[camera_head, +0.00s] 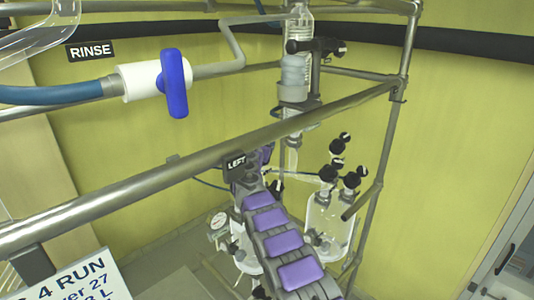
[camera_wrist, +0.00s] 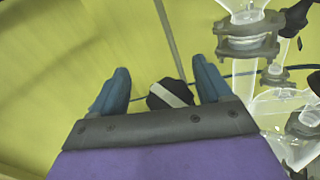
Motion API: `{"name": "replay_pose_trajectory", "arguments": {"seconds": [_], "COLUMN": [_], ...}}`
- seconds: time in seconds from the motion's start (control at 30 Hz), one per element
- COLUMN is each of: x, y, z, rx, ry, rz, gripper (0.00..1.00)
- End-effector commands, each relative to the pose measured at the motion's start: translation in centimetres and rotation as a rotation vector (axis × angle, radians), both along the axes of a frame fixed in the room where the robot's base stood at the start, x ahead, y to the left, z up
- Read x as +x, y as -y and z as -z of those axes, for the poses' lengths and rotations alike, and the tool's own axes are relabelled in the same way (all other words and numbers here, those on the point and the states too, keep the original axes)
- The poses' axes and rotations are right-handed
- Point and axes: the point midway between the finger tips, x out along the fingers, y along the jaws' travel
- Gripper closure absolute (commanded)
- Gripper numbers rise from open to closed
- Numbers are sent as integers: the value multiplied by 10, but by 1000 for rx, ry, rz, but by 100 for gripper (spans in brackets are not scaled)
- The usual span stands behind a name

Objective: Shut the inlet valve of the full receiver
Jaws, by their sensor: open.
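In the wrist view my gripper (camera_wrist: 162,80) is open, with its two blue-grey fingers apart. A black valve knob (camera_wrist: 170,93) with a white stripe shows between and beyond them; I cannot tell whether they touch it. In the head view, a clear glass receiver (camera_head: 322,226) stands right of my arm with several black knobs above it, one being a valve knob (camera_head: 328,173). Another glass receiver (camera_head: 243,258) stands on the left, partly hidden by my arm. I cannot tell which receiver is full. My arm also hides most of my gripper there.
A blue-handled rinse valve (camera_head: 175,83) is at upper left. A glass column (camera_head: 295,70) stands above the receivers. In the wrist view, clamped glassware (camera_wrist: 248,42) is close on the right; the left side looks clear.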

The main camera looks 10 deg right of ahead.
Motion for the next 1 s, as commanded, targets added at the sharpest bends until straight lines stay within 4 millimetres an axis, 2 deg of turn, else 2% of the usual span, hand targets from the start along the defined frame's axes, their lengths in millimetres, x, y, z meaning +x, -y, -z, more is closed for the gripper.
{"name": "replay_pose_trajectory", "arguments": {"seconds": [0.17, 0.57, 1.0], "x": [2, -17, -51], "y": [-4, -2, -1], "z": [-18, -15, -19], "rx": [2, 2, -3], "ry": [1, -2, -2], "rz": [-4, -3, -2], "gripper": [22, 22, 22]}}
